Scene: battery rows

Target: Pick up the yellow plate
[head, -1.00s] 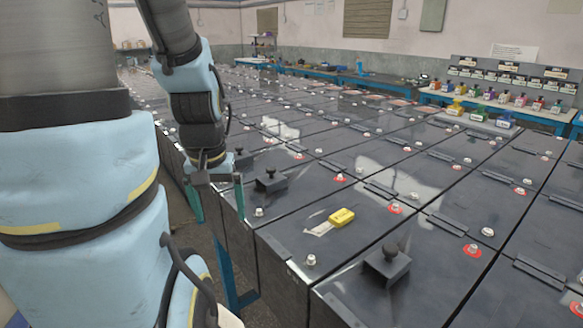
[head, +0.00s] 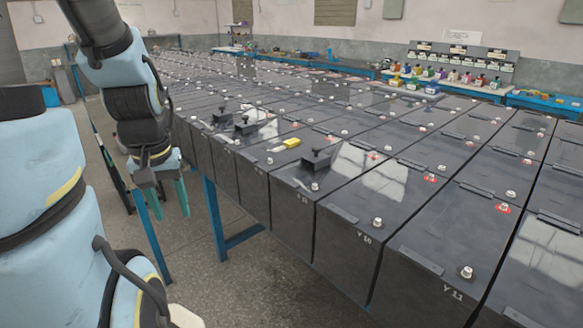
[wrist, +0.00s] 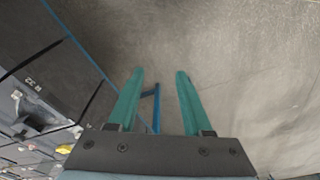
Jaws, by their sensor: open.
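The yellow plate (head: 291,143) is a small yellow piece on the dark top of a battery, between black knobbed fittings. A small yellow piece also shows at the lower left of the wrist view (wrist: 65,148). My gripper (head: 162,210) is to the left of the battery row, out over the floor and apart from the plate. Its two teal fingers point down, spread and empty.
Long rows of dark batteries (head: 345,207) stand on a blue frame (head: 214,220). Black knobbed fittings (head: 316,160) rise near the plate. Grey floor (head: 240,285) is open in front of the row. A blue bench with colored bottles (head: 453,75) stands at the back wall.

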